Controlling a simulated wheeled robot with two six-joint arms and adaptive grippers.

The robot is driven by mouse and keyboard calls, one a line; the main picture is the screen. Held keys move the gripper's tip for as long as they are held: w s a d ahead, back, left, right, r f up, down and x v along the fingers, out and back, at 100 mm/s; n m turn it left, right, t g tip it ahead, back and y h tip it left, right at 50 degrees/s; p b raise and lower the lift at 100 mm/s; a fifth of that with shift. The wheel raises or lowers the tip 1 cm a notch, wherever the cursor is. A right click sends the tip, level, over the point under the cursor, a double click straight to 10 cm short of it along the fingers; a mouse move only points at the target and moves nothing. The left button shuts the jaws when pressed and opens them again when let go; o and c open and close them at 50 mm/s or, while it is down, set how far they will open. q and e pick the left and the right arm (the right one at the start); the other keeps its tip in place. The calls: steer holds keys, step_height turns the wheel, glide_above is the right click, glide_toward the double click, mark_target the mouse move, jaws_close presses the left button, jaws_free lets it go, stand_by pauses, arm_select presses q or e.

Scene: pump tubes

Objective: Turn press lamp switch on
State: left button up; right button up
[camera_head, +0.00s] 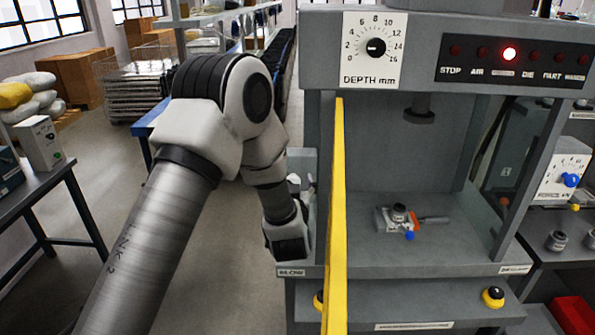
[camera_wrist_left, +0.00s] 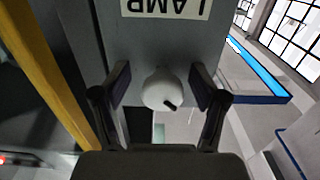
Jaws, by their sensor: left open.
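The lamp switch is a round white knob (camera_wrist_left: 158,88) with a short dark mark on its edge. It sits on a grey box (camera_wrist_left: 180,40) whose LAMP label (camera_wrist_left: 166,8) appears upside down in the left wrist view. My left gripper (camera_wrist_left: 161,86) is open, with one dark finger on each side of the knob. Gaps show between the fingers and the knob. In the head view my left wrist is at the press's left side and mostly hides the switch. My right gripper is not in view.
A yellow guard bar (camera_head: 338,210) stands upright just right of my left wrist. The grey press table (camera_head: 460,245) holds a small fixture (camera_head: 398,217). One red lamp (camera_head: 509,54) glows on the top panel. The aisle floor on the left is clear.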

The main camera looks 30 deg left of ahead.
arm_select(q)
steer(key=shift+s+d+r, duration=0.15)
steer(key=shift+s+r, duration=0.25)
steer(key=shift+s, duration=0.1)
steer(key=shift+s+d+r, duration=0.1)
steer(key=shift+s+r, duration=0.05)
steer(key=shift+s, duration=0.1)
steer(key=shift+c, duration=1.4)
steer(key=shift+w, duration=0.1)
steer(key=c, duration=0.8)
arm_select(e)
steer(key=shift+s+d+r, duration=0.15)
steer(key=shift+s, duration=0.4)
